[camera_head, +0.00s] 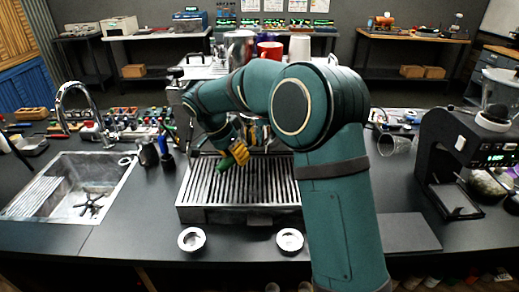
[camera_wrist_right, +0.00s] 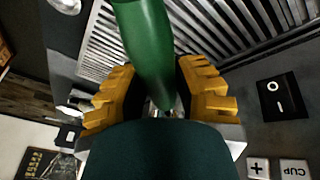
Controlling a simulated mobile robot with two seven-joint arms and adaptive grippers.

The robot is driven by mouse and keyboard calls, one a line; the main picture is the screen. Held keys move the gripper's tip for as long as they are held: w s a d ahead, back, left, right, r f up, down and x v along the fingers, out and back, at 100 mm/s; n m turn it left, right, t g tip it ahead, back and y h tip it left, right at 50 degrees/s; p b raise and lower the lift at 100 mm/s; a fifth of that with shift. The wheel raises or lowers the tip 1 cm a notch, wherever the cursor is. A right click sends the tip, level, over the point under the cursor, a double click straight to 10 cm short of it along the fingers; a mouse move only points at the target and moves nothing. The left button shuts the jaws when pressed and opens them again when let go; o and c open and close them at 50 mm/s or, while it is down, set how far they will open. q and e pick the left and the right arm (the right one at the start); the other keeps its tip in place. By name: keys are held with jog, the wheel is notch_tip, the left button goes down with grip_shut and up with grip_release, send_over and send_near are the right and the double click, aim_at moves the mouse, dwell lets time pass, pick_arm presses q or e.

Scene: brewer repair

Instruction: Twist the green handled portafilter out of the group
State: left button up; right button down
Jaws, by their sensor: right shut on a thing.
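The green-handled portafilter's handle (camera_head: 225,166) shows at the front of the espresso machine, above the slatted drip tray (camera_head: 187,205). My right gripper (camera_head: 238,152), with yellow fingers, is shut on this handle. In the right wrist view the green handle (camera_wrist_right: 147,45) runs down between the two yellow fingers of the gripper (camera_wrist_right: 160,98). The portafilter's metal head and the group are hidden behind my right arm and gripper, so I cannot tell how they sit together. My left gripper is not in view.
My right arm covers much of the machine. Two small round metal pieces (camera_head: 191,239) (camera_head: 289,240) stand on the counter in front. A sink (camera_head: 60,200) is at left, a black grinder (camera_head: 452,150) at right. Cups, including a red mug (camera_head: 270,50), stand on top.

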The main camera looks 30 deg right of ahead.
aim_at(222, 172)
jog(key=shift+f+b, duration=0.75)
jog(key=shift+f, duration=0.4)
dwell(2.9)
dwell(1.3)
jog(key=shift+s+a, duration=0.25)
jog(key=shift+a, duration=0.6)
jog(key=shift+s+a, duration=0.2)
jog(key=shift+a, duration=0.6)
jog(key=shift+s+a, duration=0.25)
jog(key=shift+a, duration=0.6)
jog(key=s+a, duration=0.2)
jog(key=a, duration=0.5)
jog(key=shift+s+a+b, duration=0.15)
jog(key=shift+a+b, duration=0.1)
jog(key=shift+b, duration=0.1)
jog(key=shift+d, duration=0.15)
